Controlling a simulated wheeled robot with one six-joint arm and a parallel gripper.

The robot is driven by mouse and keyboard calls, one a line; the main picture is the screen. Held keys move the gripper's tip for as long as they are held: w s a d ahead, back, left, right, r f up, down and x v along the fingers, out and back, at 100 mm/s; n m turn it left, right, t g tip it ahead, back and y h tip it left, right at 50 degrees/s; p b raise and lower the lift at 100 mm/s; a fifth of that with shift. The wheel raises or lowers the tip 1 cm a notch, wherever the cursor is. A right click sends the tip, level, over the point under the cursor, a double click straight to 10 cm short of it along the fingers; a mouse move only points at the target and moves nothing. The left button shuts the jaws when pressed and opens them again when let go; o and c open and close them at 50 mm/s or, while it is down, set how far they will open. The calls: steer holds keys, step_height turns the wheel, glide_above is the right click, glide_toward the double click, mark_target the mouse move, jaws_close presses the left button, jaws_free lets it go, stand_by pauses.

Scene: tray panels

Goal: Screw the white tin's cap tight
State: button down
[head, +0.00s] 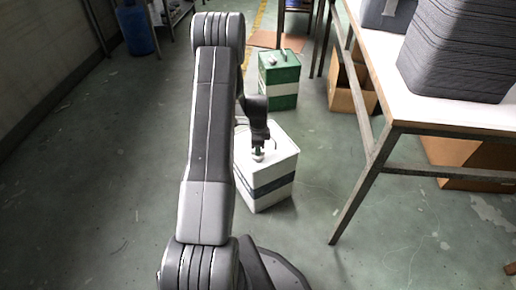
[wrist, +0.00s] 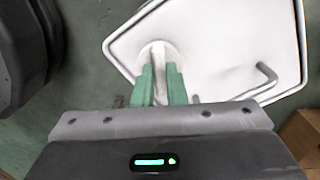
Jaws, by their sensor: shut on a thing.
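The white tin (head: 268,175) stands upright on the floor, with a dark band around its middle. Its flat white top fills much of the wrist view (wrist: 225,40), with a bent handle (wrist: 258,85) at the right. My gripper (head: 258,150) points down at the left part of the top. In the wrist view its green fingers (wrist: 160,80) are shut on the white cap (wrist: 158,50), which sits on the tin's top. The fingers hide part of the cap, and I cannot tell how tight its thread is.
A green tin (head: 279,75) with a white band stands behind the white tin. A table (head: 400,100) with dark stacked panels is at the right, cardboard boxes (head: 350,92) near it. A blue drum (head: 136,30) stands at the far left. The floor left of my arm is clear.

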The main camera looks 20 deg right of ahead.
steer(key=m, duration=1.1)
steer(key=shift+m, duration=0.4)
stand_by(0.3)
steer(key=c, duration=1.5)
jaws_free()
steer(key=shift+o, duration=0.2)
step_height(320, 180, up, 14)
steer(key=p, duration=0.3)
steer(key=shift+p, duration=0.4)
steer(key=shift+f, duration=0.2)
